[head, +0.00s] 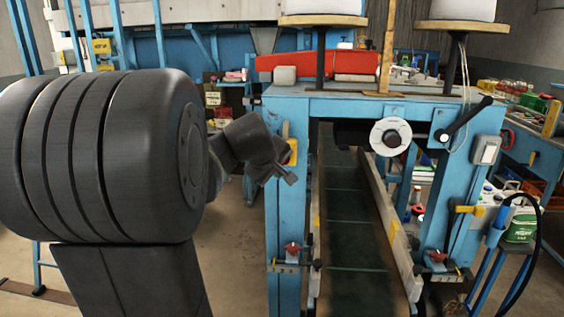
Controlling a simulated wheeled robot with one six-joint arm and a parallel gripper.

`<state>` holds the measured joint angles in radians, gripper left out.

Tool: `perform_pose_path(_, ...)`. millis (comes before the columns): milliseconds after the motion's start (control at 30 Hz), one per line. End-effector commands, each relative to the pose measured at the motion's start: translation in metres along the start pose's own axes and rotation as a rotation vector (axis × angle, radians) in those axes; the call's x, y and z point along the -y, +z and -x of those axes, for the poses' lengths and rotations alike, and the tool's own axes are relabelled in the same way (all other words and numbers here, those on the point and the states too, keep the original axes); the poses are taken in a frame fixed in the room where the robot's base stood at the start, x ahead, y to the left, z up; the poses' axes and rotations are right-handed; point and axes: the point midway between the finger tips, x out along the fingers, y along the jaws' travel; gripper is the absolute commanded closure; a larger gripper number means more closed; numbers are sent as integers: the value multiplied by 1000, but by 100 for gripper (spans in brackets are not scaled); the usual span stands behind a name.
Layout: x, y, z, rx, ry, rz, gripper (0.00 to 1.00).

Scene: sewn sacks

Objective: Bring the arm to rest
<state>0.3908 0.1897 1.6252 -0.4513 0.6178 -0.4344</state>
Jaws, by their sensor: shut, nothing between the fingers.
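My gripper (288,175) shows small and dark left of the picture's middle, with its fingers shut and empty. It points right, in front of the left post of a blue machine frame (375,106). The gap between the gripper and the post cannot be told from this view. My own dark arm links fill the left of the picture and hide what is behind them. No sack can be made out.
A dark conveyor belt (352,230) runs through the blue frame between side rails. A black crank handle (466,118) and a grey switch box (486,150) are at its right. Cluttered shelves stand at far right. Bare floor (238,245) shows left of the frame.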

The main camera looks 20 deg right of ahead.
Motion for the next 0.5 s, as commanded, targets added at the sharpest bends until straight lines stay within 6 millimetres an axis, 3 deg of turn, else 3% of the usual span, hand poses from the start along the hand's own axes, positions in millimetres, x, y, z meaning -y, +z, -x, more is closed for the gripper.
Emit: perform_pose_path(500,-8,-8,-10,1,-1,0,100)
